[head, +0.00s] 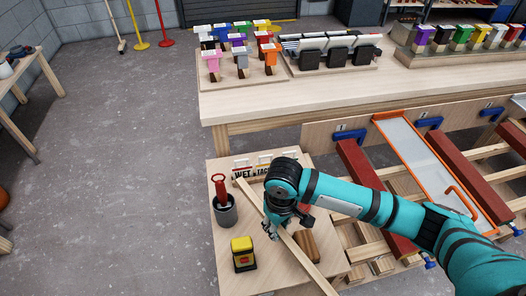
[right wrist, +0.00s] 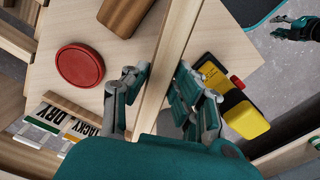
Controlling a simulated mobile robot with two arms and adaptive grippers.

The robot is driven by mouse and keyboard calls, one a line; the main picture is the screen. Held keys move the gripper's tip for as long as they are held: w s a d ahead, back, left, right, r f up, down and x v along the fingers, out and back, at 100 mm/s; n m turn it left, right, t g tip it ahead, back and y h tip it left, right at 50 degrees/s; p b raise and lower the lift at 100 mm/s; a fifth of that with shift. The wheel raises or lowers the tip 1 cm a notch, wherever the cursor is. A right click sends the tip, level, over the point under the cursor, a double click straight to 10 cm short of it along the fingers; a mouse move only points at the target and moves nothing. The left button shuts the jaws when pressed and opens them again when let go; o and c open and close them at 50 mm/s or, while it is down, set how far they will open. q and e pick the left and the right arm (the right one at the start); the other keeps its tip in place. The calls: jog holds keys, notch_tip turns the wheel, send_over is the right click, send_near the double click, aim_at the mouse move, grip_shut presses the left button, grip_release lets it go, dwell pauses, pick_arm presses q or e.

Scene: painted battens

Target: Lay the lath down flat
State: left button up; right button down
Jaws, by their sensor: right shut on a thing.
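The lath (head: 300,262) is a long pale wooden strip. It runs slantwise over the small wooden table, its near end reaching toward the table's front edge. My right gripper (head: 272,229) is shut on it near the middle; in the right wrist view the lath (right wrist: 178,45) passes between the two fingers (right wrist: 157,88). I cannot tell whether the lath touches the table top. My left gripper (right wrist: 300,28) shows small at the upper right of the right wrist view, away from the lath, over the floor; its opening is unclear.
The small table (head: 216,167) also holds a dark cup (head: 227,214) with a red-handled tool, a yellow-and-black box (head: 243,253), a brown block (head: 306,243), a red disc (right wrist: 80,65) and a labelled rack (right wrist: 62,122). A frame with red battens (head: 365,185) stands right.

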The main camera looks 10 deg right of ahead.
notch_tip(320, 180, up, 8)
jog(key=p, duration=0.7)
jog(key=shift+f, duration=0.2)
jog(key=s+d+r+m+b, duration=0.3)
jog(key=d+r, duration=0.5)
jog(key=r, duration=0.3)
jog(key=shift+s+m+b, duration=0.4)
jog(key=shift+m+b, duration=0.5)
jog(key=shift+m, duration=0.1)
